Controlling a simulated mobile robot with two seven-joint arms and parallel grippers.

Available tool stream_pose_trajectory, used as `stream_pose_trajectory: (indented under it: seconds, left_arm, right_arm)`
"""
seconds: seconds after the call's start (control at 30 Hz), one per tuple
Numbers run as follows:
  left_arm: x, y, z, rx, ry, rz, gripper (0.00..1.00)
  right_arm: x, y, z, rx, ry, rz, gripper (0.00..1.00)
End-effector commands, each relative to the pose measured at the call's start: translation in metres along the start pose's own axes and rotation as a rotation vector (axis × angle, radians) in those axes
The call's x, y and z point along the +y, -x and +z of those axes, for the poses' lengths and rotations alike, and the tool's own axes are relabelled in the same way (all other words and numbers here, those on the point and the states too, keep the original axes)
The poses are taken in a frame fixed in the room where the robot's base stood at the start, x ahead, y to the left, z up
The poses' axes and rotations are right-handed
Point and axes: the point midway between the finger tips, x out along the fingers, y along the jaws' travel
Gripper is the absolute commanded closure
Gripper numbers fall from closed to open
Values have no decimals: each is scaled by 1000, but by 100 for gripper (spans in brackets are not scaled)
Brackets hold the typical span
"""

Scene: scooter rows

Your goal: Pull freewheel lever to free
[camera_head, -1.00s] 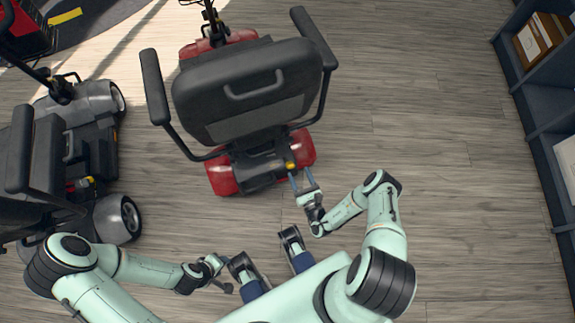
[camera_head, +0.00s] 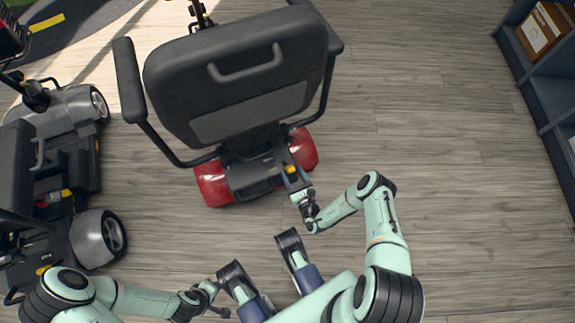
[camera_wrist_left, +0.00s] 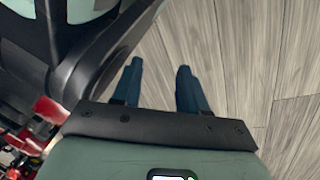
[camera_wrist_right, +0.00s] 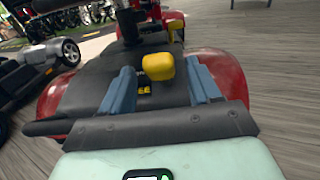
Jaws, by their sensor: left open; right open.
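The freewheel lever with a yellow knob (camera_head: 291,169) sits at the rear of the red scooter (camera_head: 213,184), on the right side of its black rear cover. In the right wrist view the yellow knob (camera_wrist_right: 159,67) stands between and just beyond the fingertips. My right gripper (camera_head: 296,180) is open, its blue fingers on either side of the knob in that view; I cannot tell whether they touch it. My left gripper (camera_wrist_left: 160,70) is open and empty over the floor, low at the left of my body.
The scooter's black seat (camera_head: 240,75) overhangs the rear from above. Another scooter (camera_head: 85,235) stands close on the left. Shelves (camera_head: 550,85) with a cardboard box (camera_head: 541,32) line the right edge. The wooden floor on the right is clear.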

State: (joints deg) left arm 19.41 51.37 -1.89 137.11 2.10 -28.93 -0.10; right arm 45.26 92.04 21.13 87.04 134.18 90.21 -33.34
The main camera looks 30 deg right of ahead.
Motion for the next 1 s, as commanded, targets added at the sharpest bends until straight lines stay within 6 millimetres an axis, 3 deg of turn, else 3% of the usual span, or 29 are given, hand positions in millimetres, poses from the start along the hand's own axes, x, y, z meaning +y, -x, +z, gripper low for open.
stream_pose_trajectory:
  seconds: [0.1,0.3,0.67,0.87,1.0]
  left_arm:
    - [-10,-10,12,-42,12,-19,57]
    - [-19,-16,24,-85,25,-37,57]
    - [-21,-17,27,-94,28,-41,57]
    - [-21,-17,26,-94,27,-41,57]
    - [-21,-17,26,-93,27,-41,57]
  right_arm:
    - [0,-23,-1,-2,2,1,38]
    - [0,-44,-1,0,1,1,38]
    - [0,-49,0,0,0,0,38]
    - [0,-48,0,1,0,0,100]
    - [0,-46,-1,-2,1,0,100]
